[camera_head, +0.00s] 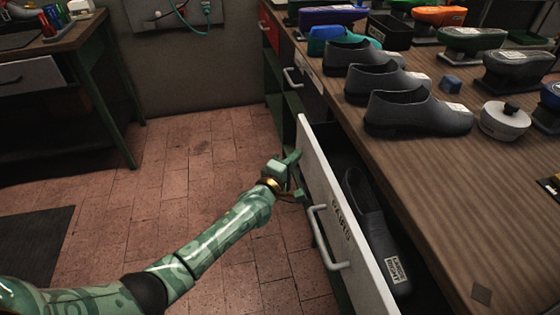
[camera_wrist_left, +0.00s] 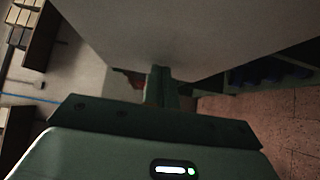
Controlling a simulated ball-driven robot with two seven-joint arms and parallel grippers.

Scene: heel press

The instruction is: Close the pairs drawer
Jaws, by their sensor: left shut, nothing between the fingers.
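The pairs drawer (camera_head: 317,170) is a white-fronted drawer in the wooden bench, pulled open toward the left. Its front carries dark lettering and a pale bar handle (camera_head: 328,238). A dark shoe (camera_head: 372,222) with a white label lies inside. My left gripper (camera_head: 294,158) is shut and empty, at the outer face of the drawer front near its far end, beyond the handle. In the left wrist view the shut fingers (camera_wrist_left: 161,84) point at the pale drawer front (camera_wrist_left: 180,35); whether they touch it I cannot tell. My right gripper is not in view.
Another bench (camera_head: 60,45) stands at the far left. The brick-tiled floor (camera_head: 190,160) between is clear.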

